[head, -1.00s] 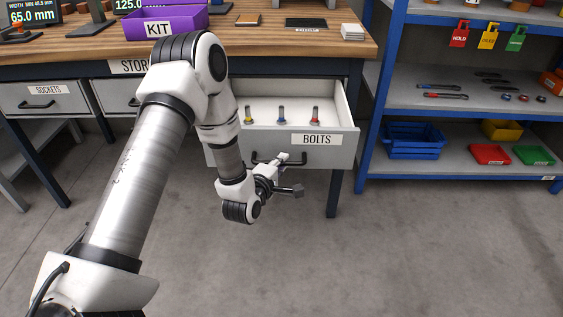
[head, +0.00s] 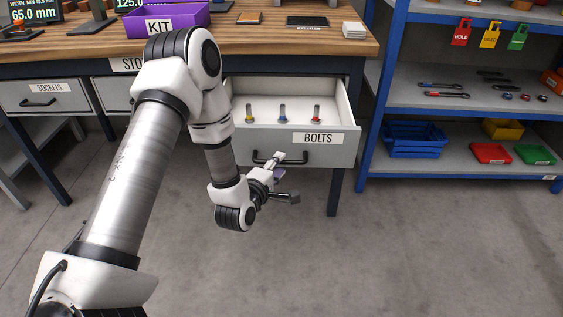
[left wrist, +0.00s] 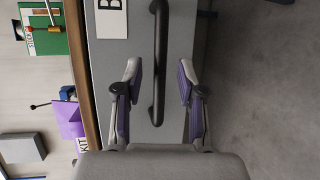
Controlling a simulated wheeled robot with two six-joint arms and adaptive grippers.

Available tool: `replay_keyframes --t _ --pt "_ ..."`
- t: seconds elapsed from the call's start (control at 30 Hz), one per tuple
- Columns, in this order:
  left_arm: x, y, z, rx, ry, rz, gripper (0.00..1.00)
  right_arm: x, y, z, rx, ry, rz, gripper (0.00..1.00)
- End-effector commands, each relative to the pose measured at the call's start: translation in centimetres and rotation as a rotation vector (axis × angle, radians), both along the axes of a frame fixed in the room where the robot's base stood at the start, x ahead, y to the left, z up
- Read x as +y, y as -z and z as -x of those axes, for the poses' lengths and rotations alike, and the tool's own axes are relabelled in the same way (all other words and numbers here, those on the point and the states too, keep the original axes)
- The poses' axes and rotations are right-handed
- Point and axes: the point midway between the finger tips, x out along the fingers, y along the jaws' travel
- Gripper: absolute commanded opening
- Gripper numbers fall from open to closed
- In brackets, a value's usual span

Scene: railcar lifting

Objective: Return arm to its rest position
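My left arm comes in from the left in the head view. Its gripper (head: 284,178) is in front of the open BOLTS drawer (head: 343,147), just below the black handle (head: 280,161). In the left wrist view the gripper (left wrist: 158,82) is open, with its two fingers apart on either side of the drawer handle (left wrist: 158,50). Nothing is held; I cannot tell how far the fingertips are from the drawer front. My right gripper does not show.
The drawer holds three bolts with yellow, blue and red bands (head: 282,113). The workbench (head: 270,40) carries a purple KIT bin (head: 165,22). A blue shelf rack (head: 450,170) with trays stands at right. The floor in front of the drawer is clear.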

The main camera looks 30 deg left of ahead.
Motion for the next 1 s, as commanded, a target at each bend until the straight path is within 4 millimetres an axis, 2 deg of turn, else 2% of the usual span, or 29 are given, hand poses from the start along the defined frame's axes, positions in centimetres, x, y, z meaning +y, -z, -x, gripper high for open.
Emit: replay_keyframes --t 0.1,0.23,0.77,0.87,0.97,1.0 --pt "-0.3 -0.4 2.5 0.004 -0.001 0.003 0.39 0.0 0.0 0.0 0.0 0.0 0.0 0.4" --pt "-0.6 -0.7 4.2 0.002 -0.002 0.001 0.39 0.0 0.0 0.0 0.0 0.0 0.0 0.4" --pt "-0.6 -0.8 4.5 0.001 -0.001 0.0 0.39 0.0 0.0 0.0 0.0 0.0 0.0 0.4" --pt "-1.0 0.4 4.9 0.028 0.01 -0.006 0.39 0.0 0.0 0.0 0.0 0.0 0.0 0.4" --pt "-3.7 4.1 6.4 0.123 0.085 -0.043 0.39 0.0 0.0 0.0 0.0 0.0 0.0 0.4" --pt "-5.1 6.3 7.4 0.195 0.126 -0.066 0.39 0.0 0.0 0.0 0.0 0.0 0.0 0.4"
